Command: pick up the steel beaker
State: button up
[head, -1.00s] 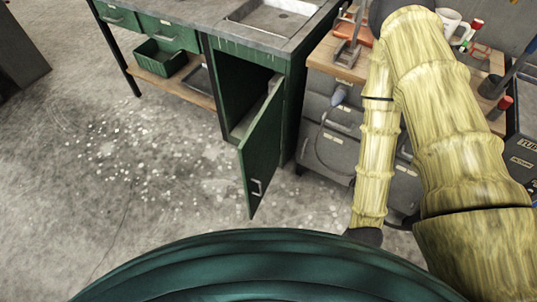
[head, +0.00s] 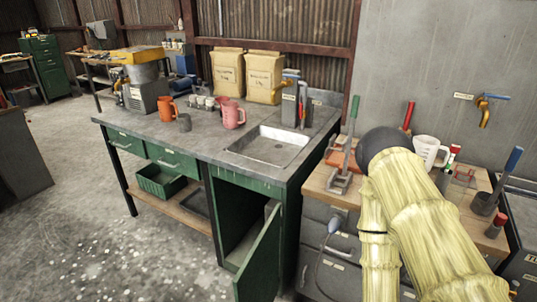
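A small grey cup-shaped vessel (head: 184,122), which looks like the steel beaker, stands upright near the front edge of the grey-topped workbench (head: 150,134). It is between an orange jug (head: 167,107) and a pink-red jug (head: 232,114), apart from both. At this size I cannot be sure of its metal. My gripper is not in view. Only my yellow-sleeved arm shows, at the lower right, well to the right of the beaker.
A sink (head: 268,147) is set in the bench's right part. Its green cabinet door (head: 260,255) hangs open over the floor. A wooden-topped cabinet (head: 322,182) with tools and a white mug (head: 428,151) stands at right. Floor at left is clear.

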aim_at(183, 119)
jog(key=u, duration=1.9)
jog(key=i, duration=4.5)
jog(key=z, duration=2.3)
